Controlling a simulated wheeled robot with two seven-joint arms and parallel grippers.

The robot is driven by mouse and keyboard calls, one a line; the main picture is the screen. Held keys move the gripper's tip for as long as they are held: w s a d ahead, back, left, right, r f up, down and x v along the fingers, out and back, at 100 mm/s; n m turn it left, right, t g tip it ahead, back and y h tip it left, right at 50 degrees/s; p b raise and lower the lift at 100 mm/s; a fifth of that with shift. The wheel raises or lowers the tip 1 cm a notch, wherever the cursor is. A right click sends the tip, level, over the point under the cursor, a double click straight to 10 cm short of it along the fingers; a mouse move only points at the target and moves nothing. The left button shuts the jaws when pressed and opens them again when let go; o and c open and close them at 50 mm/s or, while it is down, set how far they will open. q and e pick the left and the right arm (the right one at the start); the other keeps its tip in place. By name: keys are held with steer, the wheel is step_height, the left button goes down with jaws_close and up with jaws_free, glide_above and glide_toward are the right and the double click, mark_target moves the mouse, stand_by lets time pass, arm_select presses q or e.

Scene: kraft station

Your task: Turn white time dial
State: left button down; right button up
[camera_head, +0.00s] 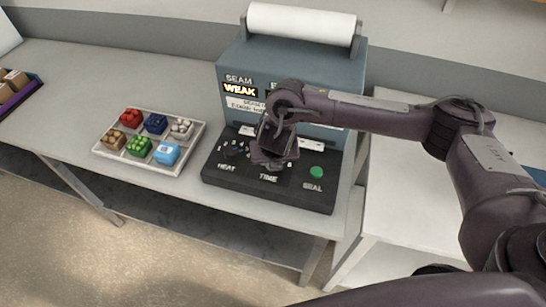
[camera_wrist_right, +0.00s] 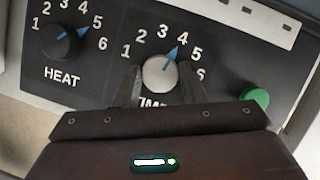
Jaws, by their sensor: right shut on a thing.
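The white time dial (camera_wrist_right: 160,75) sits on the black control panel (camera_head: 215,172), with its blue pointer near 4. My right gripper (camera_wrist_right: 157,82) is shut on the dial, one finger on each side of it. In the head view my right gripper (camera_head: 270,158) covers the dial, which is hidden there. The word TIME is partly covered by the gripper in the wrist view. My left gripper is not in view.
The black heat dial (camera_wrist_right: 62,42) is left of the time dial, its blue pointer near 5. A green seal button (camera_head: 316,172) is to the right. The blue-grey machine (camera_head: 290,65) carries a white roll (camera_head: 300,22) and a lit WEAK display (camera_head: 240,90). A tray (camera_head: 196,143) of colored blocks stands left.

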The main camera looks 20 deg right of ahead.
mark_target(274, 176)
steer(key=shift+w+r, duration=0.1)
steer(key=shift+w, duration=0.05)
steer(key=o, duration=1)
steer(key=shift+s+r, duration=0.2)
steer(key=shift+r, duration=0.05)
steer(key=p+v, duration=0.1)
steer(key=v, duration=0.5)
steer(key=shift+w, duration=0.15)
steer(key=shift+s+r+p, duration=0.4)
steer(key=shift+r+p, duration=0.1)
steer(key=shift+r, duration=0.05)
